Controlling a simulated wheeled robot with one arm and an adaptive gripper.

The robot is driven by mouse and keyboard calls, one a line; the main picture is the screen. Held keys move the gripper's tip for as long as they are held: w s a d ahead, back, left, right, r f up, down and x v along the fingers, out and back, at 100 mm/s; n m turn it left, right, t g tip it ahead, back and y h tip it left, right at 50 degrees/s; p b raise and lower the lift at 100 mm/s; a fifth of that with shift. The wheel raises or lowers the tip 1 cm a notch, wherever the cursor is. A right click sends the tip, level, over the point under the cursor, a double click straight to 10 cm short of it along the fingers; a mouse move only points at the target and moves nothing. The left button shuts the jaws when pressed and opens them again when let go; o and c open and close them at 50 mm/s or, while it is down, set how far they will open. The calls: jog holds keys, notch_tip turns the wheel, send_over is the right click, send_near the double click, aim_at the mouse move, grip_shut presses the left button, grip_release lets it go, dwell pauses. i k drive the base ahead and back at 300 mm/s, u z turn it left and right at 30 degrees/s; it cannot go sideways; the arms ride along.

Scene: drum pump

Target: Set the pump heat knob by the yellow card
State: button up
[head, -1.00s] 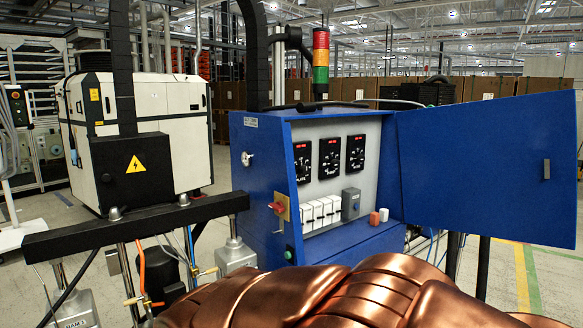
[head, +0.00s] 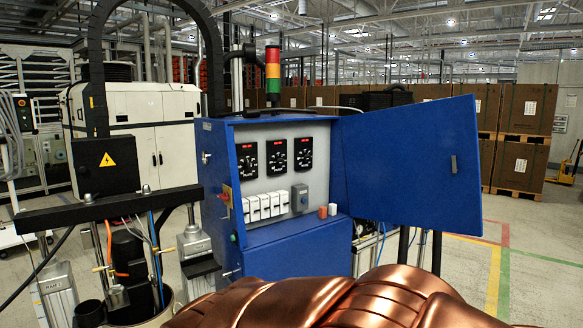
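A blue control cabinet (head: 290,252) stands in the middle of the head view with its door (head: 410,165) swung open to the right. Its pale panel carries three black dial units with red displays: left (head: 247,160), middle (head: 277,154) and right (head: 304,154). Their labels and settings are too small to read, so I cannot tell which is the pump heat knob. I cannot make out a yellow card. A red rotary switch on a yellow plate (head: 225,195) sits on the cabinet's left edge. My gripper is not in view.
White switches (head: 264,207) and a grey box (head: 299,197) sit below the dials. A black crossbeam (head: 100,208) with posts and hoses stands left of the cabinet. Pallets of brown boxes (head: 520,130) stand at the back right. Floor beyond the door is clear.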

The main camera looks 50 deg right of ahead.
aim_at(281, 162)
jog(key=z, duration=0.95)
